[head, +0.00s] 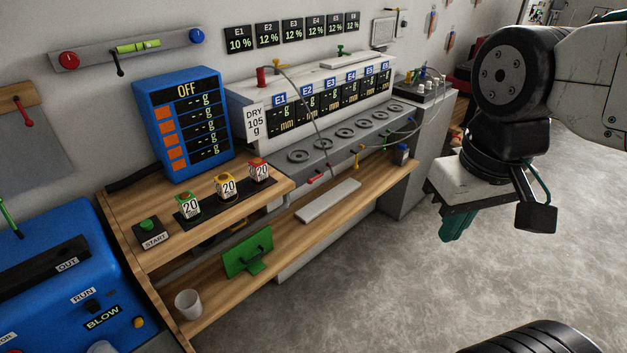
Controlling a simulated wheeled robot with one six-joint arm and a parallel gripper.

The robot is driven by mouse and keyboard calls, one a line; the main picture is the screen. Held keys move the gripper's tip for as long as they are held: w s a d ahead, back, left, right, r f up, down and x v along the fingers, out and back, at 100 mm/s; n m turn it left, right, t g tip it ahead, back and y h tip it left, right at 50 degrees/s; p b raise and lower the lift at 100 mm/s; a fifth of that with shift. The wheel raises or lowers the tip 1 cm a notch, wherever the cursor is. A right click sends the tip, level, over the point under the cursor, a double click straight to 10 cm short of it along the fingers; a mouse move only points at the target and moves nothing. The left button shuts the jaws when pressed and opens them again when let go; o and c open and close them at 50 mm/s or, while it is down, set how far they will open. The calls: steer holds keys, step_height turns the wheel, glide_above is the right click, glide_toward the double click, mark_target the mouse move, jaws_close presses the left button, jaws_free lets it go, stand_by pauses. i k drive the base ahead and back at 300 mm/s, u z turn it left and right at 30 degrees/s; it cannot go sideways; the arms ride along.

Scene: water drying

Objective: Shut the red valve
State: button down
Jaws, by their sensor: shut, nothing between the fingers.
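A small red valve handle (317,178) sits low on the front of the grey machine, above the shelf, with its handle slanting up to the right. My gripper (455,228) hangs at the right of the head view over open floor, with teal fingers shut and empty. It is well to the right of the red valve and apart from it. The fingertips are partly hidden by my wrist plate.
A wooden bench (150,262) carries numbered cups and a start button (149,227). A lower wooden shelf (300,245) holds a green stand (248,252), a white cup (188,304) and a pale flat bar (328,200). The floor (400,270) in front is clear.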

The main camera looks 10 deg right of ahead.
mark_target(310, 182)
steer(key=z, duration=0.5)
steer(key=k, duration=1.05)
steer(key=u, duration=0.65)
steer(key=i, duration=1.3)
steer(key=z, duration=0.35)
